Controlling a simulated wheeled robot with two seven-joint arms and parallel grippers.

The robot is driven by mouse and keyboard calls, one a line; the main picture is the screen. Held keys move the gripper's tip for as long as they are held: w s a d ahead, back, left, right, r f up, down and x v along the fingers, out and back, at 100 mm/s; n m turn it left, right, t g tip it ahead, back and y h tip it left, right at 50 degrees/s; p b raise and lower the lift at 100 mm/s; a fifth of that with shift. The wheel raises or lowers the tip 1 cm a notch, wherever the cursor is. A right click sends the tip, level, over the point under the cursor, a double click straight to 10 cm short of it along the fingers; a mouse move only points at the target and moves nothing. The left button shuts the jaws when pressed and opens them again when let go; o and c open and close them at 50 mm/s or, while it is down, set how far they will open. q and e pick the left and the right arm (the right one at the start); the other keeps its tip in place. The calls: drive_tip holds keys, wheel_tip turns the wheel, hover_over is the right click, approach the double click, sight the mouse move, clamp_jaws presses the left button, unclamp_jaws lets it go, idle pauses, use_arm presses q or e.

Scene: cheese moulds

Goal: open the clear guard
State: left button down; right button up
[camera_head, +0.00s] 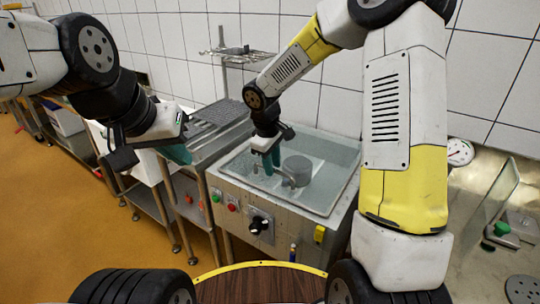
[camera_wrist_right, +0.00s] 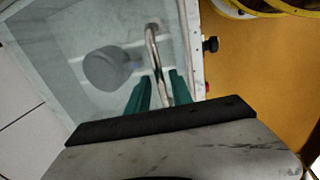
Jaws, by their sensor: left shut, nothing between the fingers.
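The clear guard (camera_head: 332,150) lies over the basin of the grey machine, looking flat and closed. A curved metal handle (camera_wrist_right: 153,55) shows on it in the right wrist view. My right gripper (camera_head: 272,168) reaches down to the handle from above. Its teal fingers (camera_wrist_right: 160,80) stand apart on either side of the bar in the right wrist view; I cannot tell if they touch it. A grey round pot (camera_head: 297,169) shows through the guard. My left gripper (camera_head: 178,153) is shut and empty, left of the machine, partly hidden by its own wrist.
The machine front has a black knob (camera_head: 259,223), a red button (camera_head: 232,208) and a yellow part (camera_head: 319,233). A grey grated rack (camera_head: 218,112) stands left of the basin. A tiled wall is close behind. Orange floor is open at left.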

clamp_jaws()
idle(1.2)
